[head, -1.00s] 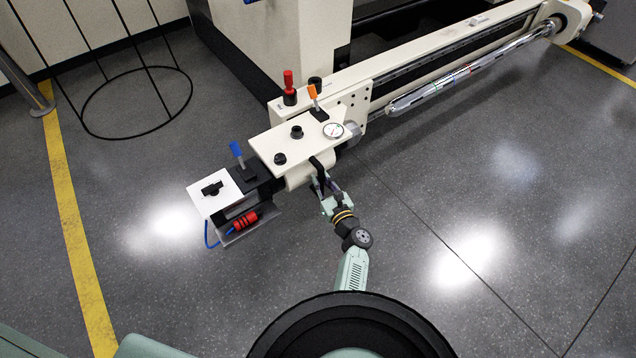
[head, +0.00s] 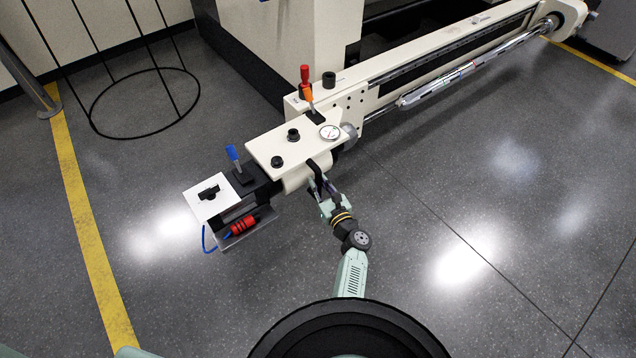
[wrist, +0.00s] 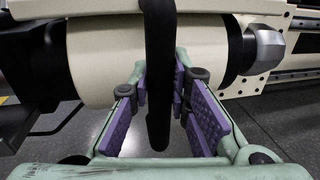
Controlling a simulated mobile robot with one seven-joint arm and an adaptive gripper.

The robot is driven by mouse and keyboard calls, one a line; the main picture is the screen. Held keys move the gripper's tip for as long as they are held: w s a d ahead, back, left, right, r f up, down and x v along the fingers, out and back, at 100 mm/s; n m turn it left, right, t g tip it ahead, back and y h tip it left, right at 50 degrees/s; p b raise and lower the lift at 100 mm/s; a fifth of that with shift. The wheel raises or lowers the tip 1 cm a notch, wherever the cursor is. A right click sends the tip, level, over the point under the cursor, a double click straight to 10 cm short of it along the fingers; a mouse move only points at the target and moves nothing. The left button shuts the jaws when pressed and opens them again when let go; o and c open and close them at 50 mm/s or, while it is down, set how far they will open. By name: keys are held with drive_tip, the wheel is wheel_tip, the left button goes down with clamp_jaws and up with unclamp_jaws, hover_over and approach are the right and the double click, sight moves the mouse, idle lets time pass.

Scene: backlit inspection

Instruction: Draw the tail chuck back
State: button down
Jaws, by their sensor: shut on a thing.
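The tail chuck carriage is a cream housing (head: 293,150) with black knobs and a round dial, at the near end of the long rail in the head view. Its metal nose (head: 349,134) also shows at the right in the wrist view (wrist: 264,52). A black bar handle (wrist: 159,60) hangs on the near side of the housing. My gripper (wrist: 163,88) is shut on this handle, its purple pads on either side of the bar. In the head view my gripper (head: 320,186) is at the housing's near side. The shiny tube (head: 450,83) is apart from the nose, with a gap between.
An orange lever (head: 307,96) and a red lever (head: 305,74) stand near the housing. A white-topped end box (head: 211,199) with a blue lever (head: 234,158) and red cylinder (head: 243,226) extends left. A wire ring stand (head: 145,136) is farther left. Floor in front is clear.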

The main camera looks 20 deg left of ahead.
sight(317, 169)
drive_tip(key=shift+a, duration=0.1)
drive_tip(key=c, duration=1.5)
unclamp_jaws()
wheel_tip(317, 169, up, 10)
